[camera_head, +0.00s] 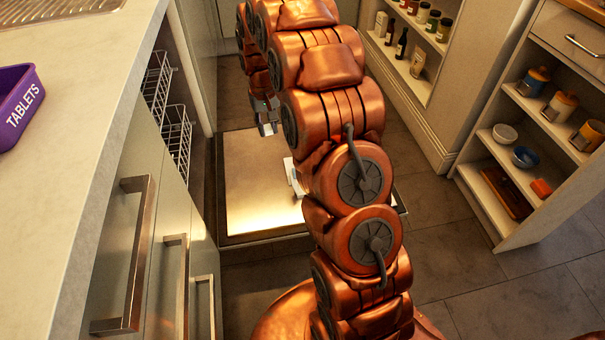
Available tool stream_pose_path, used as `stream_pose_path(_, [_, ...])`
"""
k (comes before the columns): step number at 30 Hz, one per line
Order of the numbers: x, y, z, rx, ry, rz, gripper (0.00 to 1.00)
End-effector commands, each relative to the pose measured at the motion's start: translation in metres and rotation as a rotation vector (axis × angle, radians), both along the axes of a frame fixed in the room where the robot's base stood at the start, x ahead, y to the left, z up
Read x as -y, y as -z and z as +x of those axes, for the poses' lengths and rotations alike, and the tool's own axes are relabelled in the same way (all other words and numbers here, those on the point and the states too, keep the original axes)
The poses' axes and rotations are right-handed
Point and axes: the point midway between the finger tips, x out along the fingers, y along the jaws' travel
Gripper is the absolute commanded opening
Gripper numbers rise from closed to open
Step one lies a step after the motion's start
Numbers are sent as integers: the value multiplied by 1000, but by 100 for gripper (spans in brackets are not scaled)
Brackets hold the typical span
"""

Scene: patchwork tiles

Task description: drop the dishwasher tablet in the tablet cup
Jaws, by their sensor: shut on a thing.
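My gripper (265,112) is at the far end of my copper-coloured arm, above the far part of the open dishwasher door (252,180). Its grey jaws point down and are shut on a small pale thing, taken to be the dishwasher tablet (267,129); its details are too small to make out. A white fitting, which looks like the tablet cup (293,178), is on the door's inner face to the right of and nearer than my gripper. My arm hides part of it, so I cannot see inside it.
A purple box marked TABLETS (20,108) stands on the left counter (85,85). White wire racks (170,115) show in the dishwasher opening. Drawer handles (130,255) stick out at left. Open shelves (520,130) with jars and bowls stand at right. The tiled floor (470,270) is clear.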

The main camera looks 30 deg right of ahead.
Motion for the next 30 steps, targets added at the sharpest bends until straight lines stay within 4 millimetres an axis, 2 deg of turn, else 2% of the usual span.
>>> stream_pose_path(1, [13,35,-3,-2,23,-1,8])
stream_pose_path(3, [29,64,-8,-3,49,-2,8])
stream_pose_path(9, [68,137,-21,-3,116,-4,8])
stream_pose_path(12, [82,161,-27,-2,140,-5,8])
stream_pose_path(15, [91,176,-31,1,156,-6,8])
stream_pose_path(18, [95,182,-34,1,164,-6,8])
stream_pose_path(30, [97,193,-34,1,166,-6,8])
